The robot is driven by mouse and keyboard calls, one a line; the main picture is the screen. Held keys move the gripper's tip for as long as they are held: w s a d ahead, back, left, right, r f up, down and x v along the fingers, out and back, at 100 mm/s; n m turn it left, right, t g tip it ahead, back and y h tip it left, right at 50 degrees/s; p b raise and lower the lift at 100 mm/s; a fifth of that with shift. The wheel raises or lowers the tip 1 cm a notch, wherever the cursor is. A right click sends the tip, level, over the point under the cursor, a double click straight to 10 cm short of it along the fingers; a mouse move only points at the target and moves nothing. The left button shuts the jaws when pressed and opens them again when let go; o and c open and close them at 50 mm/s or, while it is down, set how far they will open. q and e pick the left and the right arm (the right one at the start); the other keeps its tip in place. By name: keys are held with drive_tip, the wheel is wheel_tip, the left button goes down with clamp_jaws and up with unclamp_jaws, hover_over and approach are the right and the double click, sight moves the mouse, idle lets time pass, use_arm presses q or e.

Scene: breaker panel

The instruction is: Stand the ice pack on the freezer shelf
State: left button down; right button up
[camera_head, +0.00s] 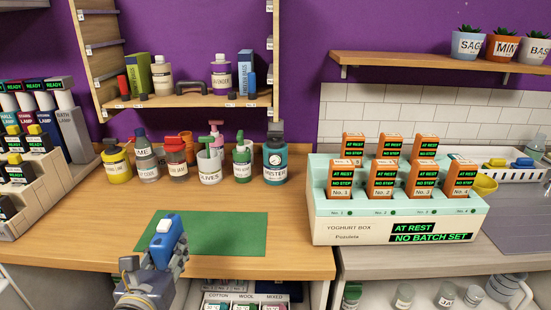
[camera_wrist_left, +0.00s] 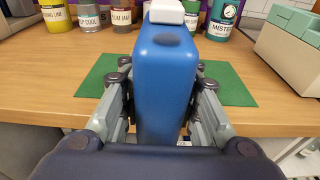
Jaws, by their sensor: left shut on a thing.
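My left gripper (camera_head: 160,258) is shut on the ice pack (camera_head: 168,240), a blue block with a white cap. In the left wrist view the ice pack (camera_wrist_left: 165,75) stands upright between the two fingers (camera_wrist_left: 160,105), cap at the top. It is held at the front edge of the wooden counter, by the green mat (camera_head: 215,232). No freezer shelf can be made out for certain in either view. My right gripper is not in view.
Several bottles and jars (camera_head: 209,165) stand behind the green mat. A yoghurt box (camera_head: 345,229) with orange units is to the right, a stepped rack (camera_head: 40,200) to the left. A wooden shelf unit (camera_head: 185,101) and a plant shelf (camera_head: 440,64) are on the wall.

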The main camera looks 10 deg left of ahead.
use_arm(q)
drive_tip(key=d+f+m+h, duration=0.2)
drive_tip(key=d+f+h, duration=0.1)
drive_tip(key=d, duration=1.1)
drive_tip(key=shift+s+d+f+m+t+h, duration=0.2)
drive_tip(key=shift+s+m+t+h, duration=0.1)
drive_tip(key=shift+s, duration=0.15)
drive_tip(key=shift+r, duration=0.15)
